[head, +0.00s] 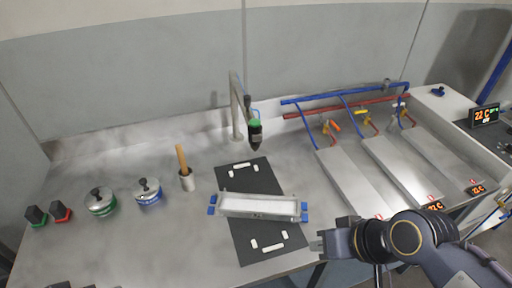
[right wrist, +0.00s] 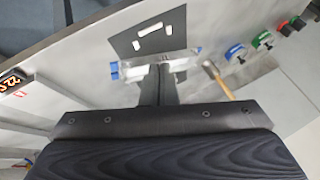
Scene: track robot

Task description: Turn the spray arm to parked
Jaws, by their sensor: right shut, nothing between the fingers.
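The spray arm is a grey metal post (head: 236,112) at the back of the steel counter. A dark spray head with a green band (head: 255,135) hangs from its bent top, toward the front right of the post. My right gripper (head: 318,243) is shut and empty near the counter's front edge, right of the black mat and well in front of the spray arm. In the right wrist view the gripper fingers (right wrist: 160,85) point toward the mat and tray. I cannot make out the spray arm in that view. My left gripper is not in view.
A tray with blue corners (head: 258,207) sits on the black mat (head: 240,178). Blue and red pipes (head: 345,98) and metal panels (head: 352,182) occupy the right.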

